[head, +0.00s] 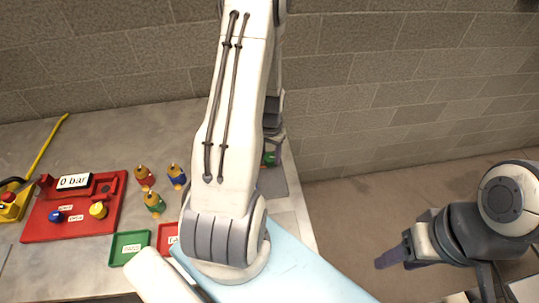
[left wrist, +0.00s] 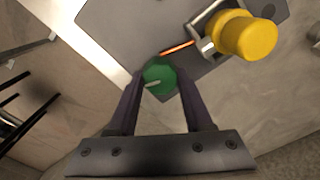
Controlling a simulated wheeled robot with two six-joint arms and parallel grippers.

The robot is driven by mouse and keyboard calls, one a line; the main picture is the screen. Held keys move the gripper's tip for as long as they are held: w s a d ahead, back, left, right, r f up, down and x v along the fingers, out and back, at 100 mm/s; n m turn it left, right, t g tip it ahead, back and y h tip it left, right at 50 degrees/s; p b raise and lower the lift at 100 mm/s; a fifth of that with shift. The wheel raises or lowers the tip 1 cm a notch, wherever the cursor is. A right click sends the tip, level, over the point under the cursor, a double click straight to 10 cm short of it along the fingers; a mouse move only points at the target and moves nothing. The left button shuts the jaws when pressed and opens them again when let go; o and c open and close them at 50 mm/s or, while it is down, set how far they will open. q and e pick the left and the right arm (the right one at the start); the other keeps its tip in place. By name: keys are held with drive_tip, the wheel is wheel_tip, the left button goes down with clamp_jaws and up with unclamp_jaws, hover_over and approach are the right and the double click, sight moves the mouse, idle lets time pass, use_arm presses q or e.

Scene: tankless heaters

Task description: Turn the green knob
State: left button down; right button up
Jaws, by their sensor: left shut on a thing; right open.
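The green knob (left wrist: 160,75) is round with a pale pointer mark and sits on a grey plate (left wrist: 120,30). My left gripper (left wrist: 158,86) has its two dark fingers closed on either side of the knob, holding it. In the head view my left arm covers most of this spot; a bit of the green knob (head: 268,159) shows beside the gripper (head: 274,148). My right gripper (head: 394,255) is open and empty, off to the right above the floor, apart from the bench.
A yellow cylinder (left wrist: 248,38) on a metal pipe stands close to the knob. On the bench are a red panel (head: 82,222) reading "0 bar", several coloured fittings (head: 154,202), a green tray (head: 118,258) and a red tray (head: 162,240). A brick wall rises behind.

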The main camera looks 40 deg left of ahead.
sight(270, 156)
use_arm(q)
drive_tip(key=shift+w+m, duration=0.1)
drive_tip(key=shift+m, duration=1.1)
drive_tip(key=shift+c, duration=1.5)
unclamp_jaws()
drive_tip(key=shift+r, duration=0.1)
wheel_tip(270, 156, up, 9)
drive_tip(key=shift+f+b, duration=0.1)
drive_tip(key=shift+b, duration=0.85)
drive_tip(key=shift+r, duration=0.8)
